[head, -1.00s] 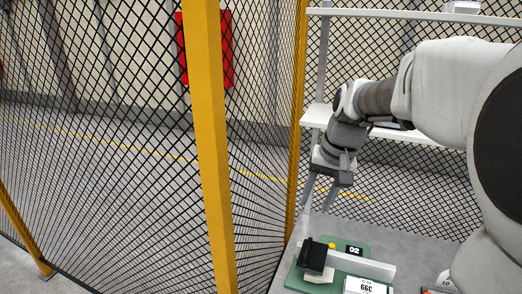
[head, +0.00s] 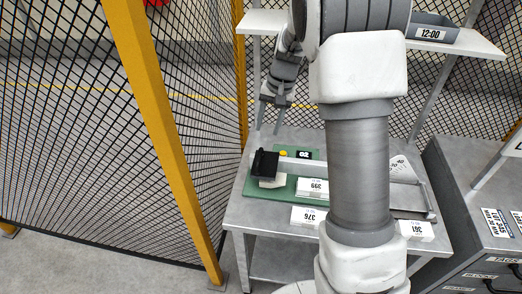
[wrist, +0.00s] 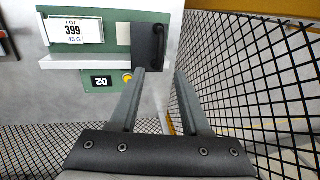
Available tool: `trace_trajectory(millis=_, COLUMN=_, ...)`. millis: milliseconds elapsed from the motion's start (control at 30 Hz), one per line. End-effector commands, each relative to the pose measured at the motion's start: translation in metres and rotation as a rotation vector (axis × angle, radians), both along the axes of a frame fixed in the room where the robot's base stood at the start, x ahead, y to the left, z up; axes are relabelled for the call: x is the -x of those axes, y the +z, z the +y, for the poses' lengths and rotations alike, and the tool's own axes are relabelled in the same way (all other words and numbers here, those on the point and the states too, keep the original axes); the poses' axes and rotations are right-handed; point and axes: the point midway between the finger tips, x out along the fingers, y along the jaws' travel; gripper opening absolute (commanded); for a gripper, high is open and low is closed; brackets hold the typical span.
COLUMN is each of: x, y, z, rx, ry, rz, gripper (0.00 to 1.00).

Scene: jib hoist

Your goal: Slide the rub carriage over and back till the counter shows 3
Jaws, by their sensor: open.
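The rub carriage is a black block (head: 264,163) at the left end of a pale rail (head: 300,164) on a green base (head: 283,191). A cream pad (head: 271,181) is beside it. The counter (head: 303,154) on the base reads 02 in the wrist view (wrist: 101,81), next to a yellow button (wrist: 127,77). My gripper (head: 268,132) is open and empty, pointing down behind the carriage. In the wrist view the fingertips (wrist: 160,72) are near the lower edge of the black block (wrist: 148,45); I cannot tell whether they touch it.
The base lies on a grey table (head: 240,212) with a 399 label (head: 312,187) and white cards (head: 309,215) in front. A yellow post (head: 160,130) and mesh fence stand left. A shelf with a grey bin (head: 432,32) is behind, a drawer cabinet (head: 480,225) right. My arm hides the rail's middle.

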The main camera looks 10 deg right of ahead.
Motion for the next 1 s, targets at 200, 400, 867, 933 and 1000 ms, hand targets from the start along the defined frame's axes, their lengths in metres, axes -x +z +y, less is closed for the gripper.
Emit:
trace_trajectory(millis=200, x=-0.003, y=-0.049, z=0.009, rx=-0.001, ry=0.001, rz=0.004, gripper=0.47)
trace_trajectory(millis=400, x=-0.006, y=-0.085, z=0.016, rx=0.000, ry=0.000, rz=0.002, gripper=0.47)
trace_trajectory(millis=867, x=-0.008, y=-0.106, z=0.020, rx=0.000, ry=0.001, rz=-0.001, gripper=0.47)
trace_trajectory(millis=933, x=-0.008, y=-0.106, z=0.020, rx=0.000, ry=0.001, rz=-0.001, gripper=0.47)
trace_trajectory(millis=1000, x=-0.008, y=-0.106, z=0.020, rx=0.000, ry=0.001, rz=-0.001, gripper=0.36)
